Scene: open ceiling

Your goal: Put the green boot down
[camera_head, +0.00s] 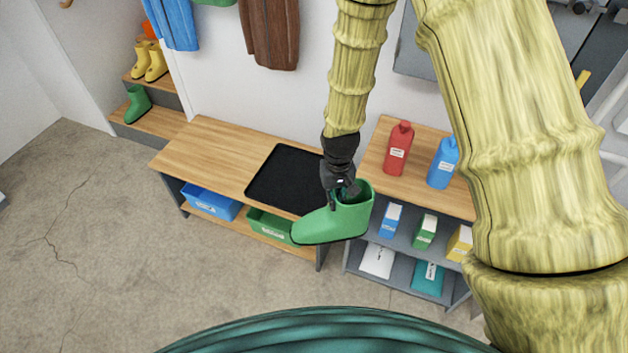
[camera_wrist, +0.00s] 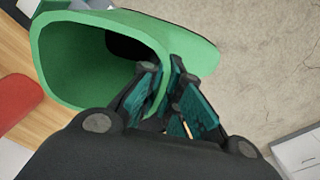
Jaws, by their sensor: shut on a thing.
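The green boot (camera_head: 335,222) hangs upright from my gripper (camera_head: 345,192), its toe pointing left in the head view. My gripper is shut on the rim of the boot's shaft. In the wrist view the open top of the boot (camera_wrist: 75,65) is at the upper left, and the fingers of my gripper (camera_wrist: 168,95) clasp its wall. In the head view the boot overlaps the front right corner of the bench. It covers part of the black tray (camera_head: 280,175) and the gap beside the right shelf.
The wooden bench (camera_head: 208,142) has a blue bin (camera_head: 212,203) and a green bin (camera_head: 268,226) below. The right shelf holds a red bottle (camera_head: 397,150), a blue bottle (camera_head: 442,163) and several boxes. Another green boot (camera_head: 137,104) and yellow boots (camera_head: 150,62) stand on steps. Floor is clear at left.

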